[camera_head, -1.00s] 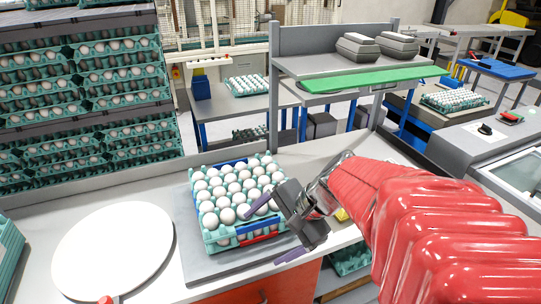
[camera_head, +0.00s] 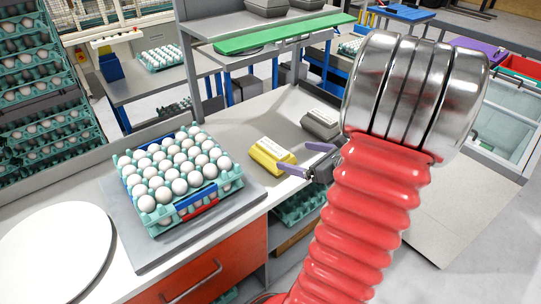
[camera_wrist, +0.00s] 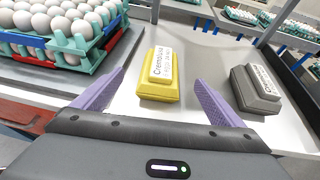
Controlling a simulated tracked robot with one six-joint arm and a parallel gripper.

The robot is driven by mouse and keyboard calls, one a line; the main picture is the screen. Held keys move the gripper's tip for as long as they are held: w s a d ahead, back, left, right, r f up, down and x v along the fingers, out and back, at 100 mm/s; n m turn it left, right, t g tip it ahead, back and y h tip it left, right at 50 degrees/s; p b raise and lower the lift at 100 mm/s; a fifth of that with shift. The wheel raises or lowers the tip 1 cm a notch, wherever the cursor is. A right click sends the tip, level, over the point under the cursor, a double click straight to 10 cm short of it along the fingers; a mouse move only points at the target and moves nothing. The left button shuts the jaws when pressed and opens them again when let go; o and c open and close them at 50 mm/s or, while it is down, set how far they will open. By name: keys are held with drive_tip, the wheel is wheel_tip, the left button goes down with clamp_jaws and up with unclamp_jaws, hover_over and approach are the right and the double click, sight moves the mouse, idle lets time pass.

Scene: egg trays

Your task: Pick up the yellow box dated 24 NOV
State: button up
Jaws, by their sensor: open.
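A yellow box (camera_head: 270,157) with a white label sits on the light counter, right of the egg tray. In the wrist view the yellow box (camera_wrist: 157,86) lies ahead of my gripper, between the lines of its two purple fingers. The label shows printed text, but I cannot read the date surely. My gripper (camera_head: 311,159) is open and empty at the counter's front edge, just right of the yellow box. It also shows in the wrist view (camera_wrist: 152,92). My red arm hides part of the scene to the right.
A grey box (camera_head: 321,123) with a white label stands right of the yellow box; it also shows in the wrist view (camera_wrist: 256,89). A teal egg tray (camera_head: 160,215) full of white eggs stands on a grey mat to the left. The counter behind the yellow box is clear.

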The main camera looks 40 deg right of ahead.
sight(277, 150)
drive_tip(key=shift+s+d+f, duration=0.1)
drive_tip(key=shift+s+d, duration=0.1)
drive_tip(key=shift+d, duration=0.1)
drive_tip(key=shift+w, duration=0.1)
drive_tip(key=shift+x, duration=4.25)
drive_tip(key=shift+x, duration=2.6)
drive_tip(key=shift+c, duration=0.3)
drive_tip(key=c, duration=1.4)
